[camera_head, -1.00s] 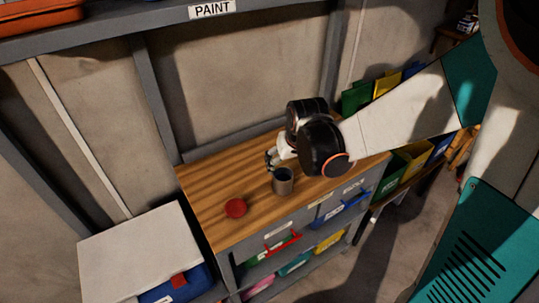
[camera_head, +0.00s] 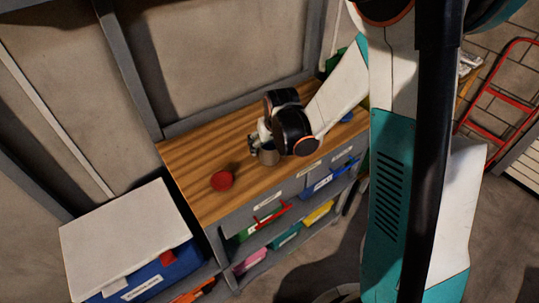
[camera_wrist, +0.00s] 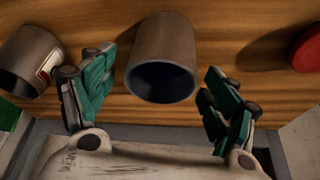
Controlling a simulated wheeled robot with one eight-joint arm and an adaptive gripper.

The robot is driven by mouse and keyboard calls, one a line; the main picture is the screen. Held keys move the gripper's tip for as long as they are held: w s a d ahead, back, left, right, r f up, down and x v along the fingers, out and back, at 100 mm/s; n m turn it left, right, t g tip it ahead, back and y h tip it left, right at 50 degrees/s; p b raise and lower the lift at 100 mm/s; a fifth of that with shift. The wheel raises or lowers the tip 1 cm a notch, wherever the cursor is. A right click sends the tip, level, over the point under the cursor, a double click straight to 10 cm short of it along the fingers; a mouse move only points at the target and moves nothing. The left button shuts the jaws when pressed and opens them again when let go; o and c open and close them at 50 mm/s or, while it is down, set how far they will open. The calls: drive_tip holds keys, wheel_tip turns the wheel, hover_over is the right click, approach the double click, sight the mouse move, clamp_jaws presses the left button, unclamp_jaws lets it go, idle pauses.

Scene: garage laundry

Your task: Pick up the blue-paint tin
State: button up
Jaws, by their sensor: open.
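A grey metal tin (camera_wrist: 163,50) with a dark bluish inside stands on the wooden bench top; its paint colour is hard to make out. It shows in the head view (camera_head: 269,156), partly covered by my gripper (camera_head: 262,143). In the wrist view my gripper (camera_wrist: 160,82) is open, with one green-padded finger on each side of this tin and gaps visible on both sides. A second grey tin (camera_wrist: 30,55) with a partly seen label stands left of the left finger in the wrist view; I cannot make it out in the head view.
A round red object (camera_head: 222,181) lies on the bench top (camera_head: 190,160), left of the tin. Drawers and coloured bins (camera_head: 285,237) are below. A white-topped box (camera_head: 120,235) stands at the left. A red step ladder (camera_head: 490,95) is at the right.

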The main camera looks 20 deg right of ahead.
drive_tip(key=shift+c, duration=0.6)
drive_tip(key=c, duration=1.2)
